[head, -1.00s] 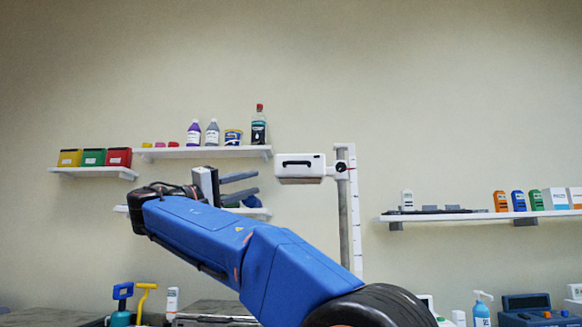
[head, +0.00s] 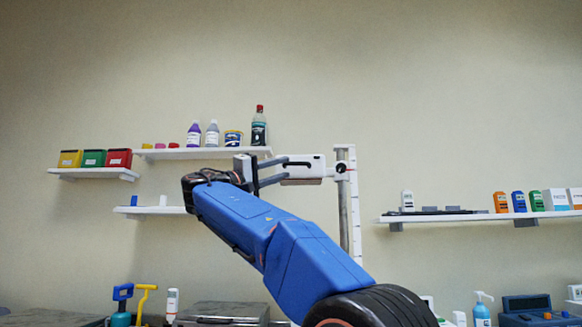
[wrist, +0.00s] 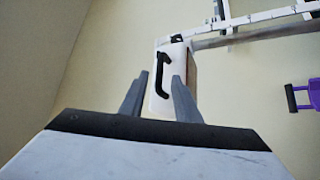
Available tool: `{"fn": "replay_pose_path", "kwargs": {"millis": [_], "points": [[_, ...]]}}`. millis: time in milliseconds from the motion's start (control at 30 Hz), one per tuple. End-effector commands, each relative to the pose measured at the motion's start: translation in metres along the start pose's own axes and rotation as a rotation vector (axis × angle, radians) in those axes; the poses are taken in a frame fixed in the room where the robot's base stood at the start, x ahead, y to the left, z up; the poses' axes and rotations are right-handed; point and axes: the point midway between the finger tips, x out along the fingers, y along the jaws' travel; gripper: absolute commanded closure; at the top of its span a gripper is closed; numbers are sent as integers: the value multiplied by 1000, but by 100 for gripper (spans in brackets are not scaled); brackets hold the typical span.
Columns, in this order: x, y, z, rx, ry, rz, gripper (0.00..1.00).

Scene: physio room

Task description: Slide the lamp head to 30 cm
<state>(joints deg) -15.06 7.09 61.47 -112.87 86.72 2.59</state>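The lamp head (head: 312,172) is a white box with a black handle, mounted on a grey upright post (head: 344,215) by a black clamp knob (head: 341,168). A white scale strip (head: 355,220) with tick marks runs along the post; I cannot read its numbers. My gripper (head: 284,170) is level with the head at its left end, fingers pointing right. In the wrist view my gripper (wrist: 152,85) is open, with one finger on each side of the black handle (wrist: 160,75) in front of the lamp head (wrist: 162,108). I cannot tell whether they touch.
An upper wall shelf (head: 205,153) with bottles and tubs is just above and left of my gripper. A lower shelf (head: 150,210) is below it. A right shelf (head: 450,217) holds boxes. The wall around the upper post is clear. A purple object (wrist: 305,95) shows in the wrist view.

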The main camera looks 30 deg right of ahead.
Motion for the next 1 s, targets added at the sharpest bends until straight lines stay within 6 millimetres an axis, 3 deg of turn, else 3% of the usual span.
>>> {"fn": "replay_pose_path", "kwargs": {"millis": [100,300,700,833,1000], "points": [[19,0,1,0,-2,1,70],[39,0,0,0,0,1,70],[45,0,0,0,1,0,70],[45,0,0,0,1,0,99],[45,0,0,0,1,0,100]]}}
